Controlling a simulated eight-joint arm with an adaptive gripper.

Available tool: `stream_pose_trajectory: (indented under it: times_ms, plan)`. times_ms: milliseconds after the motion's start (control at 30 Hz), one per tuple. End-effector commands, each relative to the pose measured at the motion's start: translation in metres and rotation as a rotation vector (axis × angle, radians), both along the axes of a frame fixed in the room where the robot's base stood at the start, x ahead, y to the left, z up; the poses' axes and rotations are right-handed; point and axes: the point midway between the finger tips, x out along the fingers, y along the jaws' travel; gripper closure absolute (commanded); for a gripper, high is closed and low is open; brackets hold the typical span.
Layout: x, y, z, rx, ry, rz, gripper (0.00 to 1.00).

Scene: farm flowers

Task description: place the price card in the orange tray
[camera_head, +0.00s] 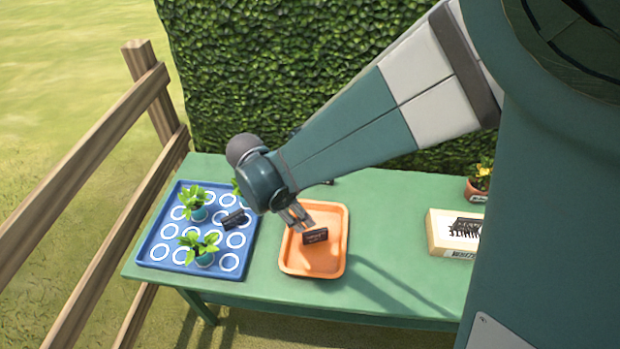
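The orange tray (287,262) lies on the green table, below and right of the wrist of my arm. A small dark price card (315,237) with light lettering shows within the tray's outline, tilted up on edge. My gripper (300,222) points down over the tray's upper left part, with its fingertips just above the card's upper left edge. The fingers are small here, and I cannot tell whether they touch or grip the card. I also cannot tell whether the card rests on the tray floor. Another dark card (233,219) shows over the blue tray.
The blue tray (156,250) with white rings and several potted seedlings (203,249) is at the left. A cream box (440,232) and a yellow-flowered pot (477,190) are at the right. Table space right of the orange tray is clear. A hedge stands behind.

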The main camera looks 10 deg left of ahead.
Motion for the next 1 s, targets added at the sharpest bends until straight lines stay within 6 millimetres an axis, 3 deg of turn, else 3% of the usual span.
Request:
stream_pose_trajectory:
  times_ms: [767,1000]
  plan:
    - [0.000,0.000,0.000,0.000,0.000,-0.001,0.76]
    - [0.002,-0.010,0.009,0.023,-0.016,-0.040,0.76]
